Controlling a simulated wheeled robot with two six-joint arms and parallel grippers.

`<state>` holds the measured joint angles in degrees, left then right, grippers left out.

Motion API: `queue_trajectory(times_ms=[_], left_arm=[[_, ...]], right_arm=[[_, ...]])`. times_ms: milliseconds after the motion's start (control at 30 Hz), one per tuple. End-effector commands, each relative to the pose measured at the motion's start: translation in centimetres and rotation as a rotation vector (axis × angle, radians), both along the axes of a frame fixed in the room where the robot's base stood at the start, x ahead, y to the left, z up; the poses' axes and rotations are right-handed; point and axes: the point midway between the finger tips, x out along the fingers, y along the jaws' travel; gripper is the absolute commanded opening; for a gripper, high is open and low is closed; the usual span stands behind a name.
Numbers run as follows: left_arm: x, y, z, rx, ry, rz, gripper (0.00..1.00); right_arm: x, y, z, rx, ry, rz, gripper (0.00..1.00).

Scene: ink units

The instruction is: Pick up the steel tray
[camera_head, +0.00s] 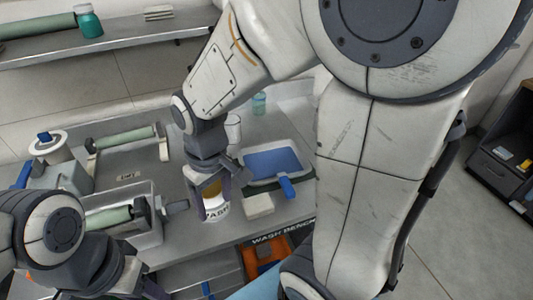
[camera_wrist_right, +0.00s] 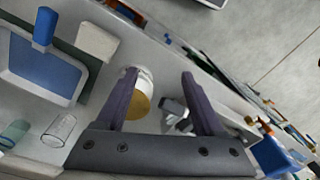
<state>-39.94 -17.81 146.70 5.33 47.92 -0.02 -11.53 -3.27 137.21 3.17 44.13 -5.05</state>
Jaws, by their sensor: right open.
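A shallow pale-rimmed tray (camera_head: 247,181) with a blue inside stands right of my right gripper; it also shows at the left of the wrist view (camera_wrist_right: 75,102). A grey metal tray (camera_head: 150,238) with a green roller lies in the left middle of the bench.
A blue-handled tool (camera_head: 287,187) leans at the blue tray's front edge, beside a pale block (camera_head: 258,205). A clear glass (camera_head: 233,128) stands behind. Another green roller (camera_head: 123,138) rests on a stand at the back left. Orange items (camera_head: 265,258) sit below the bench edge.

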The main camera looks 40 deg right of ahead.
Motion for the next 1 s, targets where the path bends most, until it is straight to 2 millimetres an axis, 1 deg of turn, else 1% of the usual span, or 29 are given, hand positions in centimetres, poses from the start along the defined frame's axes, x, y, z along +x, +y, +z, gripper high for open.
queue_trajectory(times_ms=[33,67,100,167,200,300,400,500,600,800,1000], left_arm=[[0.0,0.0,0.7,0.0,0.0,0.0,0.5],[0.0,0.0,0.9,0.0,0.0,0.0,0.5],[0.0,0.0,1.1,0.0,0.0,0.0,0.5],[0.0,0.0,1.4,0.0,0.0,0.0,0.5],[0.0,0.0,1.6,0.0,0.0,0.0,0.5],[0.0,0.0,2.0,0.0,0.0,0.0,0.5],[0.0,0.0,2.2,0.0,0.0,0.0,0.5],[0.0,0.0,2.3,0.0,0.0,0.0,0.5],[0.0,0.0,2.3,0.0,0.0,0.0,0.5],[0.0,0.0,2.4,0.0,0.0,0.0,0.5],[0.0,0.0,2.6,0.0,0.0,0.0,0.5]], right_arm=[[1.9,-3.1,-0.1,-0.007,0.011,-0.099,0.7],[2.7,-4.8,-0.3,-0.011,0.013,-0.145,0.7],[3.7,-7.1,-0.5,-0.016,0.015,-0.205,0.7],[4.7,-10.6,-1.0,-0.022,0.021,-0.287,0.7],[5.1,-12.8,-1.4,-0.025,0.023,-0.338,0.7],[5.2,-17.6,-2.2,-0.03,0.032,-0.443,0.7],[4.9,-21.0,-2.9,-0.034,0.035,-0.514,0.7],[4.5,-22.9,-3.4,-0.036,0.038,-0.553,0.7],[4.4,-23.5,-4.5,-0.035,0.042,-0.566,0.7],[4.4,-23.4,-7.6,-0.034,0.043,-0.565,0.7],[4.6,-23.4,-9.0,-0.035,0.039,-0.564,0.7]])
